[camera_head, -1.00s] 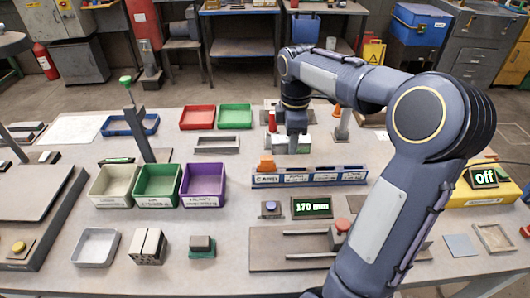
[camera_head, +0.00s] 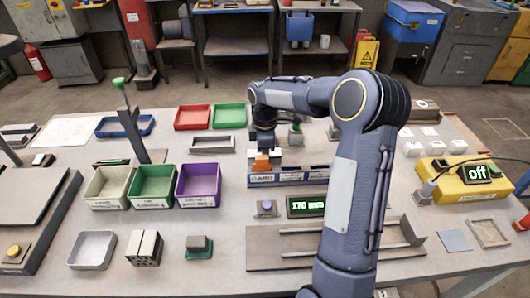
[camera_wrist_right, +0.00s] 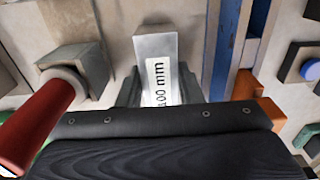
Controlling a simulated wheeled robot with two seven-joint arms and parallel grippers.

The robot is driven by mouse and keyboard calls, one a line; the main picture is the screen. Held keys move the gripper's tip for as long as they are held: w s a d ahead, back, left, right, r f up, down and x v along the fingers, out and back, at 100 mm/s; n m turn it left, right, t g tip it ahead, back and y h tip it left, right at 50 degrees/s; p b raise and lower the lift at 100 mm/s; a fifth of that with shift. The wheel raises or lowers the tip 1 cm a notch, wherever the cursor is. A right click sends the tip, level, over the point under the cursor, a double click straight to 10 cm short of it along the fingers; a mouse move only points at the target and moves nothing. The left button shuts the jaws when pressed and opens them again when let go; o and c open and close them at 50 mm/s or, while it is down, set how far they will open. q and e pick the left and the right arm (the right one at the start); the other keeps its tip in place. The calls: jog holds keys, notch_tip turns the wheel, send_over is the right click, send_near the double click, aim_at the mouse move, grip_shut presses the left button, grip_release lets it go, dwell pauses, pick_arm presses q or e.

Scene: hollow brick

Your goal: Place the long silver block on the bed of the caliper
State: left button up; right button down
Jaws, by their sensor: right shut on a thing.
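My right gripper (camera_wrist_right: 155,95) is shut on the long silver block (camera_wrist_right: 155,45), which carries a white label ending in "00 mm". In the head view the right gripper (camera_head: 266,150) is low behind the orange piece (camera_head: 261,163) of the blue labelled rail (camera_head: 316,178), which looks like the caliper. The block is mostly hidden there. In the wrist view the block runs roughly alongside the blue rail (camera_wrist_right: 224,60), apart from it; the orange piece (camera_wrist_right: 262,98) is right of the gripper. Contact below the block cannot be seen. My left gripper is out of view.
A display reading 170 mm (camera_head: 306,206) and a blue button (camera_head: 266,208) stand in front of the rail. White, green and purple bins (camera_head: 198,201) are to the left. A red cylinder (camera_wrist_right: 40,120) on a grey base is close left of the gripper. My arm hides part of the table.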

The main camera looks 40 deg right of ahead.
jog(key=c, duration=1)
grip_release()
notch_tip(320, 180, up, 6)
jog(key=shift+r, duration=0.2)
jog(key=shift+o, duration=0.4)
jog(key=shift+a+r, duration=0.1)
jog(key=shift+r, duration=0.25)
jog(key=shift+w+a+r+g+h, duration=0.1)
jog(key=shift+a+g+h, duration=0.15)
jog(key=shift+a, duration=0.25)
jog(key=shift+w+a+r+g+h, duration=0.1)
jog(key=shift+a+g+h, duration=0.05)
jog(key=shift+a+h, duration=0.25)
jog(key=shift+s+d+f, duration=0.1)
jog(key=shift+d+f, duration=0.15)
jog(key=shift+f, duration=1)
jog(key=shift+w+d+f, duration=0.1)
jog(key=shift+d+f, duration=0.2)
jog(key=shift+f, duration=1)
jog(key=shift+s+d+f, duration=0.1)
jog(key=shift+d+f, duration=0.15)
jog(key=shift+f, duration=1)
